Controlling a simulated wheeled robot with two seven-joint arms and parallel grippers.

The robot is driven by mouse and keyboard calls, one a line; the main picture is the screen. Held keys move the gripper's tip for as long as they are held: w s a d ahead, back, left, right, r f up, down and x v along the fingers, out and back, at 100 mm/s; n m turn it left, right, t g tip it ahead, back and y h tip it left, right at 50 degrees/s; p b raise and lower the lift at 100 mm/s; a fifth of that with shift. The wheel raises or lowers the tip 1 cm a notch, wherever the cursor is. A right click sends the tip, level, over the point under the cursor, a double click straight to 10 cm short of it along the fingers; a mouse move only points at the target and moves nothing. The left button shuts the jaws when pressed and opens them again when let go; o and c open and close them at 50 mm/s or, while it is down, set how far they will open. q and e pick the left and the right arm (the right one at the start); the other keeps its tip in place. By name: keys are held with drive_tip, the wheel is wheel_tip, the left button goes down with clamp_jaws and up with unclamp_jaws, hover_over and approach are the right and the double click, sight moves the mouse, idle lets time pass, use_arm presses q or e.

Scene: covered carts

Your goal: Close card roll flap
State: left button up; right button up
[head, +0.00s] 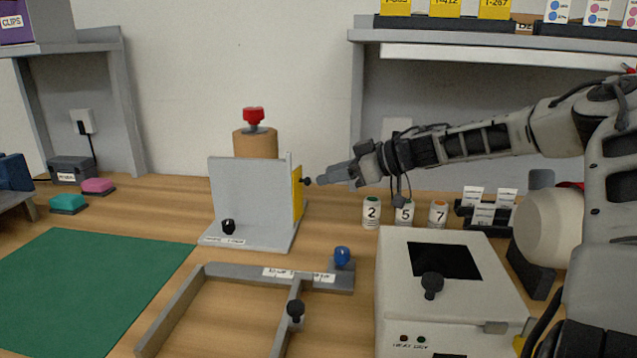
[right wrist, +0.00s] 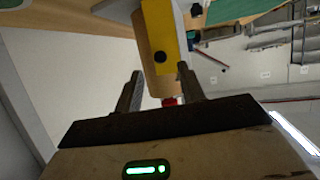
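A yellow flap (head: 298,193) with a black knob (head: 307,181) on its right face stands upright at the right edge of a grey stand (head: 238,187). A brown cardboard roll (head: 256,144) with a red knob on top stands behind the stand. My right gripper (head: 321,180) comes in from the right and is just right of the black knob. In the right wrist view the gripper (right wrist: 162,68) is open. The yellow flap (right wrist: 160,22) and its knob (right wrist: 159,57) appear between and ahead of the two fingers, with nothing held. My left gripper is not in view.
A white box (head: 450,270) with a black knob stands at front right. Numbered cans (head: 405,212) stand behind it. A grey frame (head: 225,272) with blue and black knobs lies in front of the stand. A green mat (head: 75,290) covers the left.

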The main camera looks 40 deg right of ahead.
sight(310, 180)
drive_tip(key=shift+b+x, duration=0.3)
drive_tip(key=shift+x, duration=0.8)
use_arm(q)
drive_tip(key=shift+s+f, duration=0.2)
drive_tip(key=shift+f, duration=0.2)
use_arm(e)
drive_tip(key=shift+x, duration=0.85)
